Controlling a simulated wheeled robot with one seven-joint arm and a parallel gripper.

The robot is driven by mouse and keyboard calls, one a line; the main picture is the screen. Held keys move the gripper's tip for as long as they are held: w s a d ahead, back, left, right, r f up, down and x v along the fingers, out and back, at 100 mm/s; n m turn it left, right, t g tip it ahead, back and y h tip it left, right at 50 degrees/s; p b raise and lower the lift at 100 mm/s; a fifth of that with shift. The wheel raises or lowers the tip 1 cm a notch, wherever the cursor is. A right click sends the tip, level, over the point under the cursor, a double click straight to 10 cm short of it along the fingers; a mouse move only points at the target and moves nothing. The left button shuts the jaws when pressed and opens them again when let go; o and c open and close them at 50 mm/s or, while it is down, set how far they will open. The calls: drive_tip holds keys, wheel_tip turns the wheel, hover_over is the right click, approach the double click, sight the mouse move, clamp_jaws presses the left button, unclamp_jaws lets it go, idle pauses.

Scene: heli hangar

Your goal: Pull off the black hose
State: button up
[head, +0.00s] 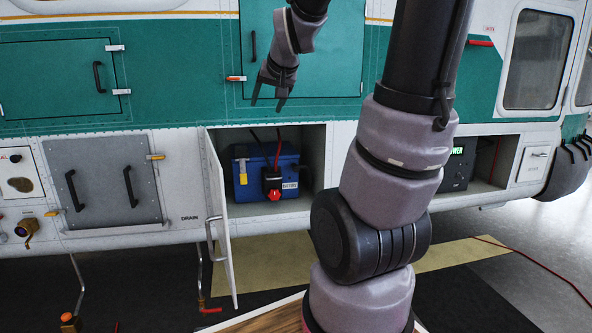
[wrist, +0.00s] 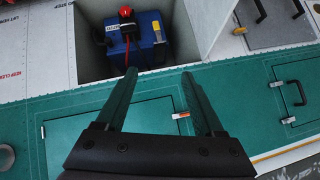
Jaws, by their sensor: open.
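My gripper (head: 268,100) is open and empty, fingers pointing down, in front of the teal panel above an open bay. Its two fingers (wrist: 160,76) also show spread apart in the wrist view. Below it in the bay sits a blue battery (head: 258,177), which also shows at the top of the wrist view (wrist: 152,53). A black block with a red knob (head: 274,195) is on the battery's front, with red cable by it. I cannot clearly make out a black hose. A brass fitting (head: 25,228) is at the far left; my arm hides part of the fuselage.
The bay's white door (head: 219,215) hangs open at its left, sticking outward. A second bay holds a black unit with a green display (head: 458,165). Pipes (head: 77,283) hang below the fuselage. A red cable (head: 545,268) lies on the right floor.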

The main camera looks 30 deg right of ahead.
sight(297, 168)
drive_tip(key=w+d+f+t+h, duration=0.2)
drive_tip(key=w+d+f, duration=0.45)
drive_tip(key=w, duration=0.35)
drive_tip(key=w+d+f+t+h, duration=0.1)
drive_tip(key=w+d+f+t, duration=0.1)
drive_tip(key=w+d+f, duration=0.6)
drive_tip(key=w+d+f+n+t+h, duration=0.15)
drive_tip(key=d+f, duration=0.25)
drive_tip(key=f, duration=0.5)
drive_tip(key=w+d+f+t, duration=0.2)
drive_tip(key=w+d+f, duration=0.15)
drive_tip(key=f, duration=0.55)
drive_tip(key=x, duration=0.6)
drive_tip(key=d+x, duration=0.1)
drive_tip(key=x, duration=0.3)
drive_tip(key=shift+s+f, duration=0.1)
drive_tip(key=shift+f, duration=0.05)
clamp_jaws()
